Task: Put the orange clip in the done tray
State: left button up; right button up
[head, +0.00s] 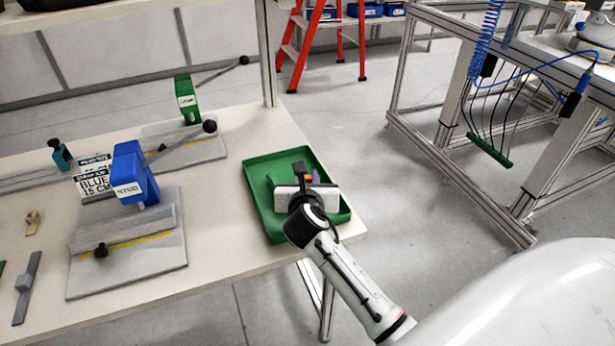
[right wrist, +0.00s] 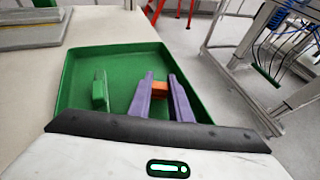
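The done tray appears to be the green tray (head: 258,208) at the right end of the bench; it also fills the middle of the right wrist view (right wrist: 75,72). My right gripper (head: 307,180) is over this tray. In the right wrist view its two purple fingers (right wrist: 160,85) have the small orange clip (right wrist: 160,90) between them, touching both. The clip also shows as a small orange patch in the head view (head: 309,179). I cannot tell whether the clip touches the tray floor. My left gripper is not in view.
A green piece (right wrist: 100,91) lies in the tray, left of the fingers. A red ladder (head: 292,50) and a metal frame bench (head: 450,100) stand beyond.

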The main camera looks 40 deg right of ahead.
jog(key=o, duration=0.4)
jog(key=shift+o, duration=0.2)
jog(key=shift+r, duration=0.1)
jog(key=p+v, duration=0.1)
jog(key=v, duration=0.6)
jog(key=shift+s+a+r, duration=0.1)
jog(key=shift+s, duration=0.15)
